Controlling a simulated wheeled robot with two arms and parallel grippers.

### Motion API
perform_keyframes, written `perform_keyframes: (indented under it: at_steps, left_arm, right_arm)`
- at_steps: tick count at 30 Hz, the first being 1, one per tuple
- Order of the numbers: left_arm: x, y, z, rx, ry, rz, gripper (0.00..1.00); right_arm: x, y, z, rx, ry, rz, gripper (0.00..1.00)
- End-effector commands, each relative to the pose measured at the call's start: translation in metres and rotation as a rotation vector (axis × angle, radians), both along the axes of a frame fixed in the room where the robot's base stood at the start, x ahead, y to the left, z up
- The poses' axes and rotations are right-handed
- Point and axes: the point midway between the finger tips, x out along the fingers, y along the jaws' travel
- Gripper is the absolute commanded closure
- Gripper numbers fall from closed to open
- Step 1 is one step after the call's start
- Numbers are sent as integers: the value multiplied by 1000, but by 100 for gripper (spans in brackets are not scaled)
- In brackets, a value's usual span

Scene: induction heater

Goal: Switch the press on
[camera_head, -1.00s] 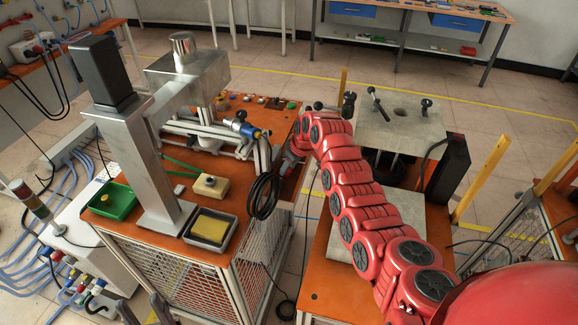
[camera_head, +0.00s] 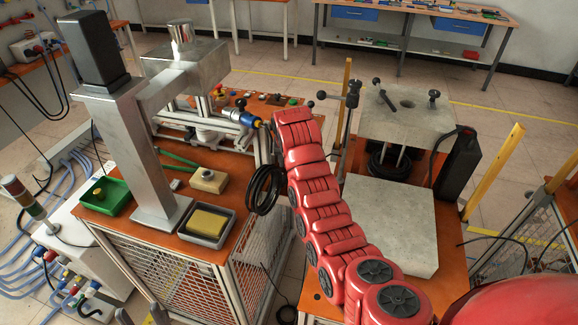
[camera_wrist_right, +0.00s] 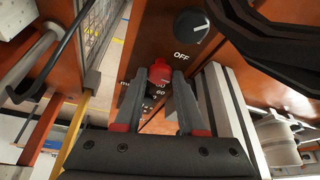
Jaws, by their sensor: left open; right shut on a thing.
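In the right wrist view, my right gripper (camera_wrist_right: 159,82) is shut on a small red knob (camera_wrist_right: 160,72) at a brown panel (camera_wrist_right: 150,35). Beside it is a dark round dial (camera_wrist_right: 190,24) with a pale pointer mark, and the word OFF is printed under it. In the head view the right gripper is hidden behind my red arm, by the left bench. The tips of my left gripper (camera_head: 140,314) show at the bottom edge, apart and empty. Which machine is the press is not labelled.
A metal column machine (camera_head: 145,150) stands on the left bench with a green tray (camera_head: 105,203) and a grey tray with a yellow block (camera_head: 208,224). A black cable coil (camera_head: 263,190) hangs at its side. A grey plate (camera_head: 392,225) lies on the right bench.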

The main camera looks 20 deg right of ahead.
Motion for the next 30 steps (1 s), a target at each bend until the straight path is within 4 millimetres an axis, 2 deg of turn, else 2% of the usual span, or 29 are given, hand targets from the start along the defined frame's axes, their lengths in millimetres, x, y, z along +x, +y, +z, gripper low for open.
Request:
perform_keyframes:
  at_steps: [6,20,21,25,26,30]
  left_arm:
    - [0,0,-8,0,0,0,50]
    - [0,0,-8,0,0,0,50]
    - [0,0,-8,0,0,0,50]
    - [0,0,-8,0,0,0,50]
    - [0,0,-8,0,0,0,50]
    - [0,0,-8,0,0,0,50]
  right_arm:
    - [-1,0,-2,0,4,-51,100]
    - [0,1,-1,0,4,-62,100]
    - [-1,1,-1,0,4,-62,57]
    - [0,1,-1,0,3,-62,34]
    - [0,1,-1,1,3,-62,31]
    - [0,1,0,0,2,-61,31]
